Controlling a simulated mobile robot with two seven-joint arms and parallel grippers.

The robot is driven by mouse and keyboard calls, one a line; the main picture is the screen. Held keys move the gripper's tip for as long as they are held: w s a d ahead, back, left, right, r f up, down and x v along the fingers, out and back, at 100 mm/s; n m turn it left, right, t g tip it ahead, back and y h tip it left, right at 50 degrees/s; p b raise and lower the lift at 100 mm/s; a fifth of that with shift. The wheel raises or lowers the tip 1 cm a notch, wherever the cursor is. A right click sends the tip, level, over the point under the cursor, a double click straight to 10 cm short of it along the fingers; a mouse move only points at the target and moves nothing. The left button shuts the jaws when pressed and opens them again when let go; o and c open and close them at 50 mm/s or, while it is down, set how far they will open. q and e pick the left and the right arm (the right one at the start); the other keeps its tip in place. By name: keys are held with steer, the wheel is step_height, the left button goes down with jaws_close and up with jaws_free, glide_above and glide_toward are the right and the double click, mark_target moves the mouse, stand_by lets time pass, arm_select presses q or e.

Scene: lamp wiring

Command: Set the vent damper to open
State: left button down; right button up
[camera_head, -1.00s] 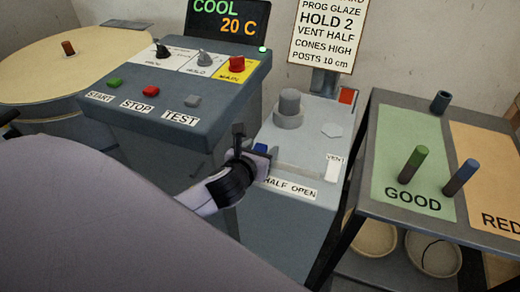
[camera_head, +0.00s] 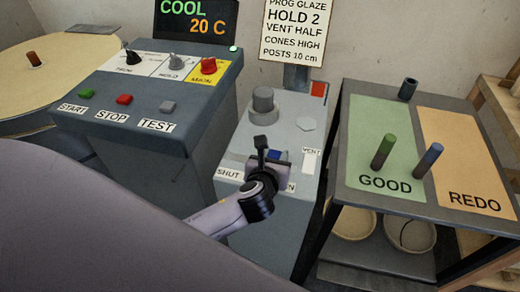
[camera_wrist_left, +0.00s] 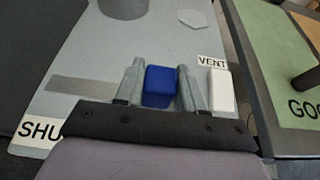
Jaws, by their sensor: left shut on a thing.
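The vent damper's blue handle (camera_head: 274,155) is on the grey vent box (camera_head: 240,150). My left gripper (camera_head: 268,154) is shut on this handle. In the left wrist view the blue handle (camera_wrist_left: 160,87) sits between the two fingers. The dark slot (camera_wrist_left: 80,84) shows bare to the left of the handle, which stands toward the right part of the slot. The SHUT label (camera_head: 228,174) is visible, but my gripper hides HALF and most of OPEN, so the exact mark cannot be read. My right gripper is not in view.
A white piece (camera_head: 309,162) by the VENT label lies close to the right of the gripper. A grey round knob (camera_head: 263,103) stands behind it. The control console (camera_head: 140,110) is at left. The shelf (camera_head: 400,210) with green and orange pads is at right.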

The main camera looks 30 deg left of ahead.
arm_select(q)
steer(key=c, duration=0.8)
jaws_free()
steer(key=shift+o, duration=0.2)
steer(key=shift+s, duration=0.1)
steer(key=shift+p+v, duration=0.3)
steer(key=shift+v, duration=3.2)
